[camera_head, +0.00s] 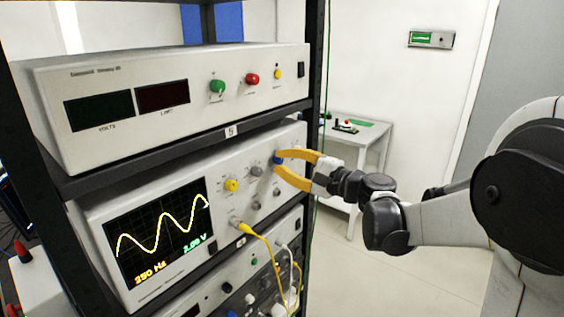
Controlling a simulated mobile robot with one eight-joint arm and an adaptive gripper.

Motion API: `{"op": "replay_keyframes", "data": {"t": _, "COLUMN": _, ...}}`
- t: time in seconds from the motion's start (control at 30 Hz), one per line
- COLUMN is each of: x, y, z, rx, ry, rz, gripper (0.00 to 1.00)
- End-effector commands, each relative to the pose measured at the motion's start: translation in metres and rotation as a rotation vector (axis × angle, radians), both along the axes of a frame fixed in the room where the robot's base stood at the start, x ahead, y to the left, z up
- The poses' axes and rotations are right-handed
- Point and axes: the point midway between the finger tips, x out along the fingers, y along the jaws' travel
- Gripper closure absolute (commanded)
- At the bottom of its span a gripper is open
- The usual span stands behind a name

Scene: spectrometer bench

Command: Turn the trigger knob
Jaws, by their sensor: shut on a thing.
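The oscilloscope (225,165) sits on the rack's middle shelf, with a lit screen (157,236) on its left. A blue knob (277,156) is at the upper right of its panel. My gripper (278,163), with yellow fingers, reaches in from the right and is shut on the blue knob. The fingers partly hide the knob. A yellow knob (231,185) and several grey knobs (256,170) are to its left and below. The knob labels are too small to read, so I cannot tell which is marked trigger.
A power supply (180,68) with green and red knobs stands above. Another instrument (210,299) with plugged cables is below. A yellow cable (262,240) hangs from the oscilloscope. The black rack post (316,60) is close to my gripper. A grey table (362,135) stands behind; the floor right is clear.

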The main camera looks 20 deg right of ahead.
Motion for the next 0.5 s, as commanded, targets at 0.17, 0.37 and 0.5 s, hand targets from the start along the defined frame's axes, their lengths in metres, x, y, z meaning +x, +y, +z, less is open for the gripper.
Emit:
{"op": "replay_keyframes", "data": {"t": 0.17, "x": -0.0005, "y": 0.0008, "z": -0.0005, "rx": -0.001, "ry": 0.0, "rz": 0.002, "gripper": 0.65}}
{"op": "replay_keyframes", "data": {"t": 0.37, "x": -0.0003, "y": 0.0004, "z": -0.0002, "rx": -0.001, "ry": 0.0, "rz": 0.001, "gripper": 0.58}}
{"op": "replay_keyframes", "data": {"t": 0.5, "x": -0.001, "y": -0.0006, "z": 0.0, "rx": -0.001, "ry": -0.001, "rz": 0.0, "gripper": 0.58}}
